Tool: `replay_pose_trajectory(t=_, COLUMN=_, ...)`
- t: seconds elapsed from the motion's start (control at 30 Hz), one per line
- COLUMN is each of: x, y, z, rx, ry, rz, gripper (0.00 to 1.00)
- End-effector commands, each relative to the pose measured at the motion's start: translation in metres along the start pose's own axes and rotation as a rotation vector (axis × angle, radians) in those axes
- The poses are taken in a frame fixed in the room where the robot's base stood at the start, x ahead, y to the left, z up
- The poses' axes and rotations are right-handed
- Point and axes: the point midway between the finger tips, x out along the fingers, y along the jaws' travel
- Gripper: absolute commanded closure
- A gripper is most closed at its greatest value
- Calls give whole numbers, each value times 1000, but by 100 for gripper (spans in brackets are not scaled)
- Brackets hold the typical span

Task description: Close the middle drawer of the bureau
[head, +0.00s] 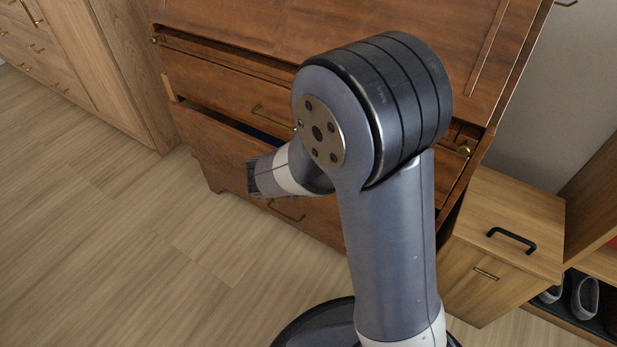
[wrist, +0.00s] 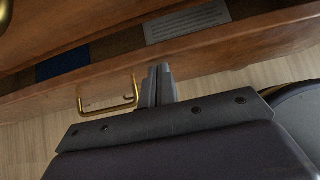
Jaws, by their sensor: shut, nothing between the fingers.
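The brown wooden bureau (head: 390,25) fills the upper middle of the head view. A drawer with a brass handle (head: 285,212) stands open below another drawer front; I take it as the middle drawer, but my arm hides part of the bureau. In the wrist view, the open drawer's front edge (wrist: 215,67) crosses the picture, with its brass handle (wrist: 112,107) below. My gripper (head: 252,178) is shut and empty in front of this drawer. In the wrist view, its fingertips (wrist: 160,68) are just right of the handle; contact with the front is unclear.
A blue item (wrist: 62,63) and a pale grey item (wrist: 187,21) lie inside the open drawer. The drawer front above (head: 225,90) has a dark gap along its top. A small wooden cabinet (head: 505,235) stands at right. Wooden floor (head: 120,230) is clear at left.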

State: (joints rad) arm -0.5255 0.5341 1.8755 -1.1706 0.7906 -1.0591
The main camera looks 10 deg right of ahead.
Motion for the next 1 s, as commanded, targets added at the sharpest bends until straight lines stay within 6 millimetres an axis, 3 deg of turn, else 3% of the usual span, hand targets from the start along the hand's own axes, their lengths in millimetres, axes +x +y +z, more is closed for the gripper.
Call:
replay_pose_trajectory(t=0.43, x=35, y=0, z=36, rx=0, ry=-2, rz=-1, gripper=100)
replay_pose_trajectory(t=1.0, x=29, y=3, z=32, rx=1, ry=-7, rz=-2, gripper=100)
